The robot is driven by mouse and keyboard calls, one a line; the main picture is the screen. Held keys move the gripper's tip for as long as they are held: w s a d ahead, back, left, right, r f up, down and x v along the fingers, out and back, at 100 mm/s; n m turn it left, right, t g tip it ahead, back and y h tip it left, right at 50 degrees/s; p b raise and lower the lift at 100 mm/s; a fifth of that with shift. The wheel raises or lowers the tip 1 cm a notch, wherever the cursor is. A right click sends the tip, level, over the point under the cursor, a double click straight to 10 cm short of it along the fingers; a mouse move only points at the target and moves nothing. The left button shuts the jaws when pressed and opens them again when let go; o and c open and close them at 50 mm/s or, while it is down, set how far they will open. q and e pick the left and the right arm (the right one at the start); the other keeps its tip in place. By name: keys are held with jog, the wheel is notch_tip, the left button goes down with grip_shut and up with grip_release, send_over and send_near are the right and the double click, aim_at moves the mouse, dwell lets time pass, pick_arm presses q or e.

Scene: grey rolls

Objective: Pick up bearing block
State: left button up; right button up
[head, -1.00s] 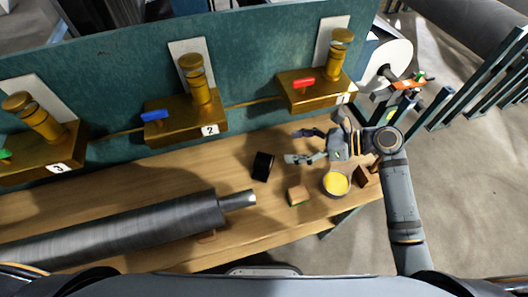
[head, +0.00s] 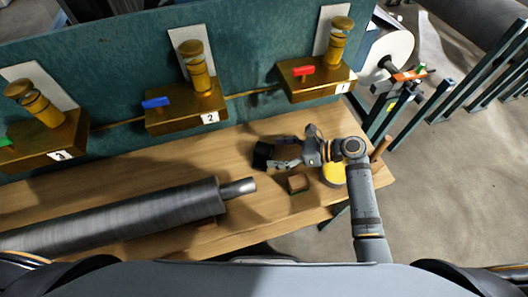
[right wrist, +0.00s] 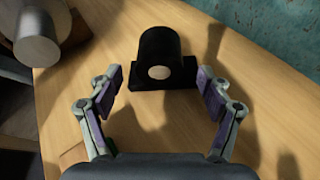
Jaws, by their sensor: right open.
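The bearing block is a black block with a rounded top and a flat base. It stands on the wooden bench in the head view (head: 261,157). In the right wrist view the bearing block (right wrist: 160,48) is straight ahead, with a pale round spot on its near face. My right gripper (head: 281,152) is open, close to the block on its right side in the head view. In the right wrist view the fingers of my right gripper (right wrist: 159,86) are spread left and right of the block's near side, with nothing between the pads. My left gripper is out of view.
A large grey roll (head: 120,222) lies along the bench (head: 245,222). A small wood-and-green block (head: 298,183) and a yellow-topped round container (head: 333,174) sit near my right arm. Brass valve units with red (head: 303,70) and blue (head: 155,102) handles line the teal panel.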

jog(key=x, duration=0.2)
jog(key=shift+w+a, duration=0.1)
jog(key=shift+a, duration=0.3)
jog(key=shift+d, duration=0.1)
jog(key=shift+c, duration=1.4)
grip_shut()
